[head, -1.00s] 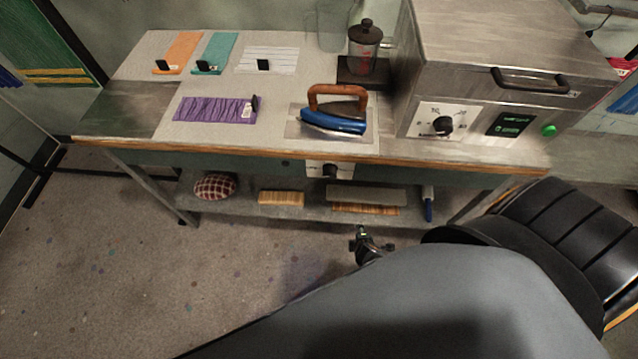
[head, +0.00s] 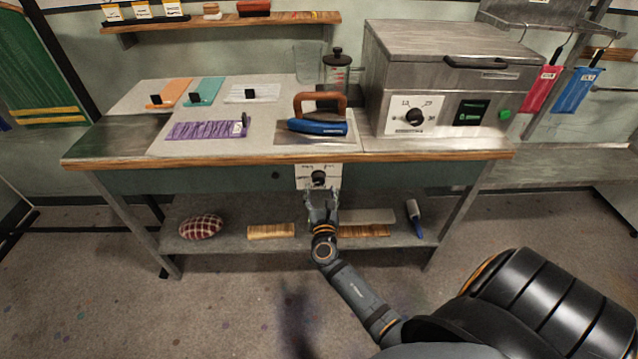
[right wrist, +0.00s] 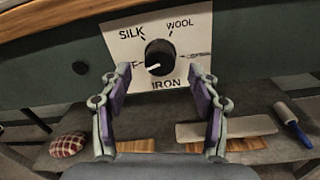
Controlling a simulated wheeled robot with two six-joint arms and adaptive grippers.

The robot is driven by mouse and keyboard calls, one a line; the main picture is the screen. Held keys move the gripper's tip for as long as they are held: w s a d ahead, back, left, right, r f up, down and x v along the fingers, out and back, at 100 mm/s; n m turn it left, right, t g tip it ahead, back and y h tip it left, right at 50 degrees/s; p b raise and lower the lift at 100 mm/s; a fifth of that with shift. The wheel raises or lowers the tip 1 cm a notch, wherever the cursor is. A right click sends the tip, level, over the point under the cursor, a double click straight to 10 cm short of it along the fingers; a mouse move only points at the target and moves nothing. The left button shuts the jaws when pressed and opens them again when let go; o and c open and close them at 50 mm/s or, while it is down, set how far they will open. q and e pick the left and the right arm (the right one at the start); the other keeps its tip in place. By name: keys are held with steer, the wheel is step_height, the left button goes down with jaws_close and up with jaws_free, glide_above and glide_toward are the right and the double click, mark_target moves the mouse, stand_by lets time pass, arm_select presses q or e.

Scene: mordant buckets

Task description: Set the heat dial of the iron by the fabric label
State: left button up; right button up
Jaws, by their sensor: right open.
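The black heat dial (head: 318,178) sits on a white plate (head: 303,184) on the table's front. In the right wrist view the dial (right wrist: 160,55) has a white pointer aimed left and slightly down. The plate (right wrist: 119,41) reads SILK upper left, WOOL upper right and IRON below; the left mark is partly hidden by a finger. My right gripper (right wrist: 161,78) is open, its fingers either side of the dial's lower front, not closed on it. The blue iron (head: 318,127) with a wooden handle rests on the table. The purple fabric (head: 200,130) has a small label, unreadable here. My left gripper is out of view.
A steel machine (head: 440,80) with its own dial (head: 415,116) stands at the table's right. Orange (head: 172,92) and teal (head: 206,91) fabrics lie at the back left.

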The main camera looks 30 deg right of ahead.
mark_target(319, 182)
steer(key=x, duration=0.4)
steer(key=shift+f, duration=0.15)
steer(key=shift+w+d, duration=0.15)
steer(key=shift+w, duration=0.05)
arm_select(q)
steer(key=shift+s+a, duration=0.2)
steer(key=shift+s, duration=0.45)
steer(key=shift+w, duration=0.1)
